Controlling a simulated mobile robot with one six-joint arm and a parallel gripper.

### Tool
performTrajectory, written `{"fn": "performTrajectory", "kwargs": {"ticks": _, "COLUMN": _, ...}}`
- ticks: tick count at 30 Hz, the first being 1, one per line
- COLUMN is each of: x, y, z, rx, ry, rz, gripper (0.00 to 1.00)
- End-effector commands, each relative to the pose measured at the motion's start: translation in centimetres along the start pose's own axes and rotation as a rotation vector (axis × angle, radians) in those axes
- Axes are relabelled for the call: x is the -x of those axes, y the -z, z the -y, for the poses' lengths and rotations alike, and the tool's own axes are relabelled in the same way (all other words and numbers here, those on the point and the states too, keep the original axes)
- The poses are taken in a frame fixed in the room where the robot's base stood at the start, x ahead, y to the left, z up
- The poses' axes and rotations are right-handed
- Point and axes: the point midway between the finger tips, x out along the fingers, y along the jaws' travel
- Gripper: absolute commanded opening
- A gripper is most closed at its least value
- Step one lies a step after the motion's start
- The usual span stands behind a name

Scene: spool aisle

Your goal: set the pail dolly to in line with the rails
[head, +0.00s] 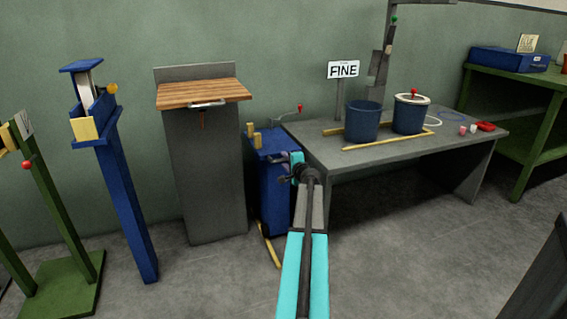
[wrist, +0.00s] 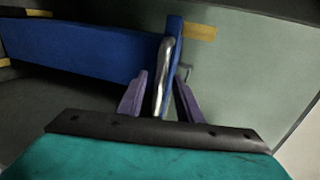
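A blue, waist-high box-shaped unit (head: 272,190), which I take to be the pail dolly, stands between the grey cabinet and the grey table. Yellow blocks sit on its top, and its lower right side is hidden by my arm. My gripper (head: 290,165) is at its upper right edge in the head view. In the wrist view, a silver bar handle (wrist: 163,75) stands against a blue panel (wrist: 95,50). The two purple fingers of my gripper (wrist: 160,90) are apart, one on each side of the handle, with gaps visible. A yellow strip (head: 268,245) lies on the floor beside the blue unit.
The grey cabinet (head: 210,160) has a wooden top. A blue post (head: 128,200) and a green stand (head: 65,285) are left. Floor in front is clear.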

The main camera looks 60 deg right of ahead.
Motion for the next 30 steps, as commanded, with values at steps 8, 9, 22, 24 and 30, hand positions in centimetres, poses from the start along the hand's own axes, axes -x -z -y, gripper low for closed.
{"fn": "performTrajectory", "kwargs": {"ticks": 8, "x": -1.8, "y": 0.1, "z": 0.0, "rx": 0.001, "ry": 0.001, "rz": -0.001, "gripper": 0.32}}
{"fn": "performTrajectory", "kwargs": {"ticks": 9, "x": -1.9, "y": 0.1, "z": 0.0, "rx": 0.001, "ry": 0.001, "rz": -0.001, "gripper": 0.32}}
{"fn": "performTrajectory", "kwargs": {"ticks": 22, "x": -1.9, "y": 0.0, "z": 0.0, "rx": 0.0, "ry": 0.0, "rz": 0.0, "gripper": 0.17}}
{"fn": "performTrajectory", "kwargs": {"ticks": 24, "x": -1.9, "y": 0.0, "z": 0.0, "rx": 0.0, "ry": 0.0, "rz": 0.0, "gripper": 0.05}}
{"fn": "performTrajectory", "kwargs": {"ticks": 30, "x": -2.0, "y": 0.0, "z": 0.0, "rx": 0.0, "ry": 0.0, "rz": 0.0, "gripper": 0.0}}
